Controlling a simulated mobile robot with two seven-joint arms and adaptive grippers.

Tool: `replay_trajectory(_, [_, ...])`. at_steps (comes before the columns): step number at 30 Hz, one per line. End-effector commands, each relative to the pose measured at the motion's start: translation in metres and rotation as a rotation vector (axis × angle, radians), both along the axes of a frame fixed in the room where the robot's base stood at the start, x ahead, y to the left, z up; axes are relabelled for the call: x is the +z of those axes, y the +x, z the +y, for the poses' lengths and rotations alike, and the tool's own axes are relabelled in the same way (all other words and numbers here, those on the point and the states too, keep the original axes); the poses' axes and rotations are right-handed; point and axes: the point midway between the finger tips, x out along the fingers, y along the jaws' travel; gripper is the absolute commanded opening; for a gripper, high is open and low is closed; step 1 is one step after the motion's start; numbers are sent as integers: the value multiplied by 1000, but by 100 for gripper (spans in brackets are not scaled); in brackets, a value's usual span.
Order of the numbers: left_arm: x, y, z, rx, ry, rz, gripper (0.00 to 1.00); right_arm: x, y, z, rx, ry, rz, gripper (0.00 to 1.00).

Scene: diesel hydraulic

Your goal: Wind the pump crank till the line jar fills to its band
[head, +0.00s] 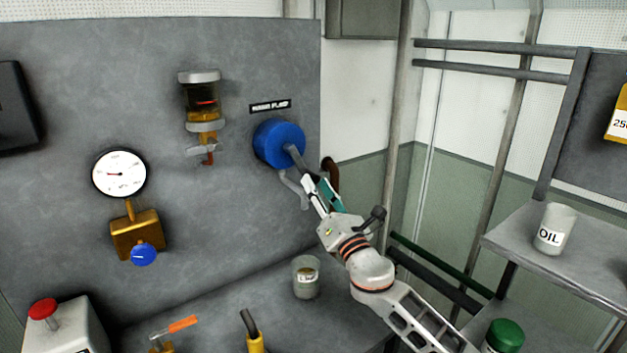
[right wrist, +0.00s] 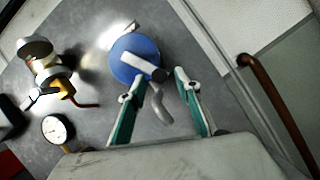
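The blue round pump (head: 277,144) is on the grey wall panel, with a short grey crank (head: 296,157) on its face. The line jar (head: 201,100) hangs left of it. A red band crosses the jar, with dark glass around it and amber lower down; the exact liquid level is hard to tell. My right gripper (head: 318,180) is at the crank's outer end. In the right wrist view its fingers (right wrist: 158,79) are spread, with the crank's dark end (right wrist: 160,75) between their tips; no firm contact shows. My left gripper is not in view.
A pressure gauge (head: 119,173) and a brass valve with a blue knob (head: 144,254) are on the panel at left. A grey pipe curves below the pump. A glass jar (head: 306,277) stands on the bench below. A shelf with an oil cup (head: 555,229) is at right.

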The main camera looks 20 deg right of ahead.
Motion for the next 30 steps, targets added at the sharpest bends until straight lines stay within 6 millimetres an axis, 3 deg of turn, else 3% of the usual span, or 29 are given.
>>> replay_trajectory(6, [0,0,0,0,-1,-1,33,-17,-43,-8,0,1,3,33])
replay_trajectory(12, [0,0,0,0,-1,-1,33,-26,-69,-12,-2,0,1,33])
replay_trajectory(18, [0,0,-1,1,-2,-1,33,-29,-79,-14,-1,1,0,33])
replay_trajectory(30, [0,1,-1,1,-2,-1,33,-29,-79,-14,-1,1,0,33])
